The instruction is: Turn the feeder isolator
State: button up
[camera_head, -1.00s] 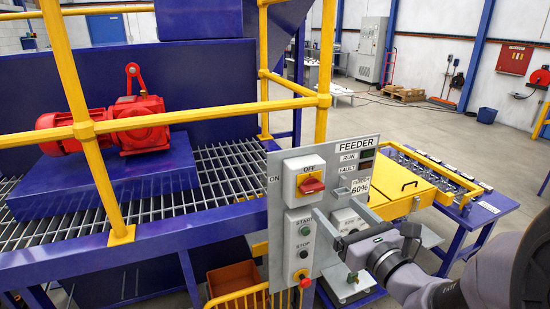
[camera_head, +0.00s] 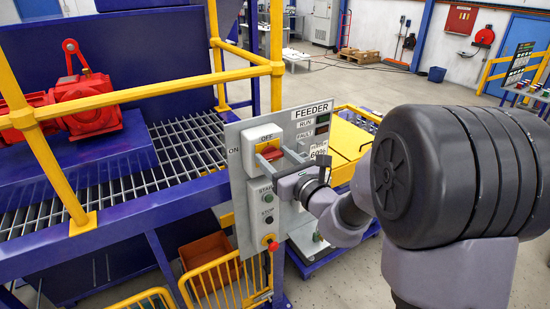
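The feeder isolator (camera_head: 268,149) is a red handle on a yellow plate in a white box marked OFF above and ON at its left. It sits at the upper left of the grey FEEDER panel (camera_head: 238,188). The handle lies roughly crosswise, its lower right partly hidden by my fingers. My gripper (camera_head: 274,158) is at the isolator's lower right, its two grey fingers apart, pointing at the handle. Nothing shows held in it. I cannot tell whether the fingers touch the handle or stand just in front of it.
START and STOP buttons (camera_head: 268,209) and a red knob (camera_head: 273,246) sit below on the panel. Yellow railing (camera_head: 150,94) runs at the left. A yellow cabinet (camera_head: 350,139) stands behind the panel. My arm fills the right side and hides much there.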

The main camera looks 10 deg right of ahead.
jog(key=c, duration=0.5)
jog(key=shift+c, duration=0.2)
jog(key=shift+p, duration=0.3)
jog(key=m+p, duration=0.3)
jog(key=shift+r, duration=0.15)
jog(key=m+p, duration=0.4)
jog(key=shift+d+m, duration=0.15)
jog(key=shift+m, duration=0.15)
jog(key=m+p, duration=0.5)
jog(key=p, duration=0.1)
jog(key=shift+d, duration=0.1)
jog(key=m+p, duration=0.4)
jog(key=m, duration=0.1)
jog(key=shift+f, duration=0.35)
jog(key=shift+f+p, duration=0.1)
jog(key=shift+p, duration=0.3)
